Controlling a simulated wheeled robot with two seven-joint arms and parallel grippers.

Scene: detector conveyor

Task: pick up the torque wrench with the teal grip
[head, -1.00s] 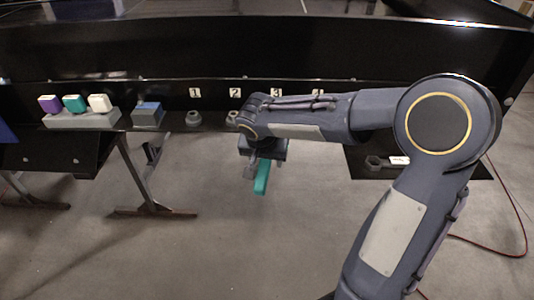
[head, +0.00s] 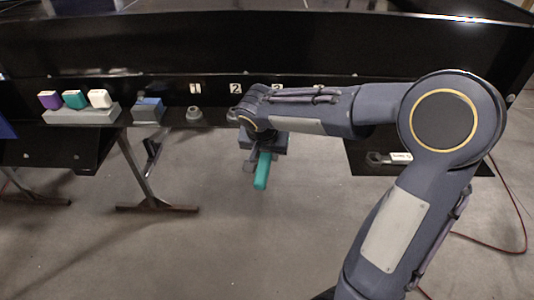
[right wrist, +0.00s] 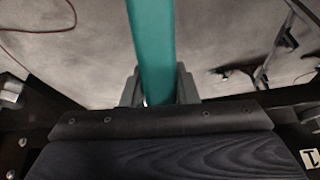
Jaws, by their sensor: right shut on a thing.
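The torque wrench's teal grip (head: 262,170) hangs out below my right gripper (head: 254,158) in the head view. My right gripper is shut on it and holds it in front of the shelf, over open floor. In the right wrist view the teal grip (right wrist: 152,45) runs from the top edge down between the two fingers (right wrist: 158,90). The rest of the wrench is hidden by the gripper and arm. My left gripper is not in view.
A grey block (head: 82,115) with purple, teal and white pieces stands at the left. A blue-topped block (head: 148,110) and a grey ring-shaped part (head: 194,115) stand beside it.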

